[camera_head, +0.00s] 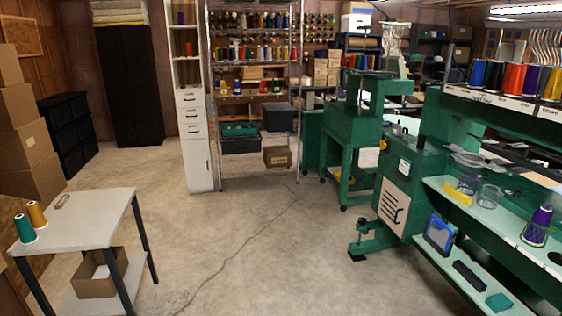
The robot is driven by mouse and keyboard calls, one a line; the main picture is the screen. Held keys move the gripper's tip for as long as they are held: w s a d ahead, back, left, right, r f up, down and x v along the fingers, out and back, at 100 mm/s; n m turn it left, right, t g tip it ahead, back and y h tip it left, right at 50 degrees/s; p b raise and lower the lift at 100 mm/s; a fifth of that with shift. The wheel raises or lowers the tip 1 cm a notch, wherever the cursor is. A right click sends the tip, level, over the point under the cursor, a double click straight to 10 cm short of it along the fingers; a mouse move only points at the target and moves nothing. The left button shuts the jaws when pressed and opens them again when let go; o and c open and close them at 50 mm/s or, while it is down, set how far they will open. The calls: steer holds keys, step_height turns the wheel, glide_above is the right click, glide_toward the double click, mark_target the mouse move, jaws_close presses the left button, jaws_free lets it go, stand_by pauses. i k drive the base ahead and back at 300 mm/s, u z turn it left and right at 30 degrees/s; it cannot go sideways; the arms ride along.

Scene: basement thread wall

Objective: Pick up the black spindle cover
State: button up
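I cannot tell for certain which thing is the black spindle cover. A small dark round thing (556,258) lies on the pale upper shelf of the green machine at the right edge, partly cut off; it may be a cap or a hole. A long black block (470,274) lies on the lower shelf. A purple thread cone (538,226) in a green wire holder stands on the upper shelf, near the dark round thing. My gripper is not in view.
The green machine (400,180) fills the right side, with thread cones along its top. A blue-framed box (440,235) and teal block (498,302) share the lower shelf. A white-topped table (85,218) stands at left. The concrete floor (235,235) between is clear.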

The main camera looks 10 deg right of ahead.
mark_target(422, 138)
steer(key=u, duration=0.6)
steer(key=i, duration=2.4)
steer(key=z, duration=0.45)
steer(key=i, duration=0.65)
steer(key=z, duration=0.8)
steer(key=i, duration=0.65)
steer(key=z, duration=0.4)
